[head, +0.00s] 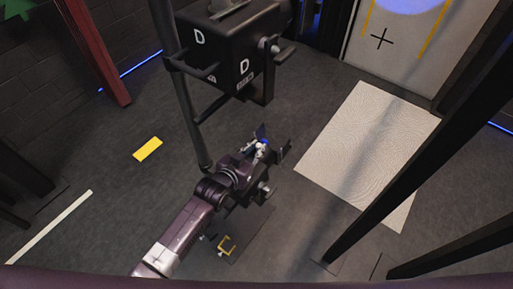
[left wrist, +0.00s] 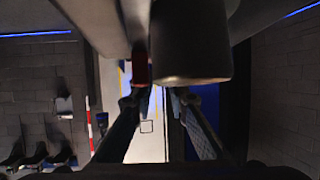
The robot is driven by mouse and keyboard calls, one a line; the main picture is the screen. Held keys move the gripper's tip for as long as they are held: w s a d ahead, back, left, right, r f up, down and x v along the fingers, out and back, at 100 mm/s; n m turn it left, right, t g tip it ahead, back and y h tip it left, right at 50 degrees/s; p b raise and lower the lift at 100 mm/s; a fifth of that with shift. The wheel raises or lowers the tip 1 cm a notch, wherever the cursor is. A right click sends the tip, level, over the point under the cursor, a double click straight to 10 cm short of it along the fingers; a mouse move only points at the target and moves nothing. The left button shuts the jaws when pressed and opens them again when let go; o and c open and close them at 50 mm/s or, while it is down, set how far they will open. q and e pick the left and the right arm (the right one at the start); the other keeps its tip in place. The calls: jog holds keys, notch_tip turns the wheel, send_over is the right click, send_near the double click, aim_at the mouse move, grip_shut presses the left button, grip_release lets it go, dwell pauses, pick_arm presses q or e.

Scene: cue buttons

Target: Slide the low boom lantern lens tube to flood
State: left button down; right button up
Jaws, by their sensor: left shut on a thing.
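The boom lantern (head: 232,50) is a black box marked with white D letters, with a yoke and side knobs, at the top of the head view. My left gripper (head: 270,148) is below it in the head view. In the left wrist view a dark cylinder (left wrist: 190,45), which looks like the lens tube, hangs over my left fingertips (left wrist: 157,95), with a small red part (left wrist: 140,66) beside it. My left gripper is shut on a part of the lens tube; the exact contact is hard to make out. My right gripper is not in view.
A pale textured mat (head: 370,150) lies on the floor at the right. A white panel (head: 400,45) with a black cross and a blue-violet light patch stands behind. Dark posts (head: 430,150) cross the right side. A yellow floor mark (head: 148,149) lies at the left.

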pick_arm(q)
jog(key=shift+s+a+f+p, duration=0.1)
jog(key=shift+s+a+p, duration=0.5)
jog(key=shift+s+p, duration=0.15)
jog(key=shift+s+f, duration=0.15)
jog(key=shift+f, duration=0.1)
jog(key=c, duration=1.8)
grip_release()
jog(key=shift+a+r, duration=0.1)
jog(key=shift+a, duration=0.05)
jog(key=shift+c, duration=0.2)
jog(key=shift+s, duration=0.1)
jog(key=v, duration=1.2)
